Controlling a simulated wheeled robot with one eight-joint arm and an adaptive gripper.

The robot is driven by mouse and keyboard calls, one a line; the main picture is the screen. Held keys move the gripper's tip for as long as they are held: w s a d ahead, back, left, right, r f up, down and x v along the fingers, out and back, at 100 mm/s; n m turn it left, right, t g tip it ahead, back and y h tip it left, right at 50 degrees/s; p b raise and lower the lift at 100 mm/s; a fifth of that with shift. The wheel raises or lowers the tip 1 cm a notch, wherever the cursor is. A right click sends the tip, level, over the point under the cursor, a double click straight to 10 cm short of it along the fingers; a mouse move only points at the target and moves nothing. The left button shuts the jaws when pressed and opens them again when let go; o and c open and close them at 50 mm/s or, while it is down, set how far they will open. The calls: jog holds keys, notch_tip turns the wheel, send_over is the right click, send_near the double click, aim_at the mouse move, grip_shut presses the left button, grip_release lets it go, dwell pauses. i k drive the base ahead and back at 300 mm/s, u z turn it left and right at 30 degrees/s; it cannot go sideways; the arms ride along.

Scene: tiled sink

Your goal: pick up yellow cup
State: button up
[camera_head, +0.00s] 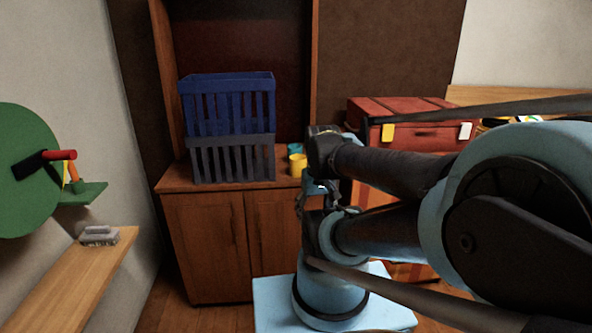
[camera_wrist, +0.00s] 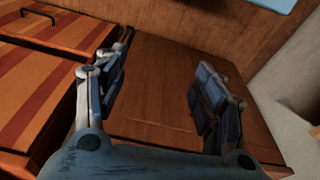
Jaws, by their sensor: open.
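The yellow cup (camera_head: 297,165) stands on the wooden cabinet top, just right of the crates in the head view. My arm passes close to its right side in that picture. A teal item (camera_head: 295,149) is right behind the cup. My gripper (camera_wrist: 163,75) is open in the wrist view, its two fingers wide apart with nothing between them. A bare brown wooden surface lies beyond the fingers. The cup does not show in the wrist view.
A blue crate (camera_head: 228,103) is stacked on a grey crate (camera_head: 232,158) on the cabinet (camera_head: 220,240). A red chest (camera_head: 420,108) stands at the right, partly behind my arm. At the left are a green disc (camera_head: 28,190) and a wooden shelf (camera_head: 75,285).

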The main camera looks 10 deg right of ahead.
aim_at(297, 162)
jog(key=z, duration=0.45)
jog(key=k, duration=0.9)
jog(key=u, duration=0.35)
jog(key=i, duration=0.5)
jog(key=z, duration=0.05)
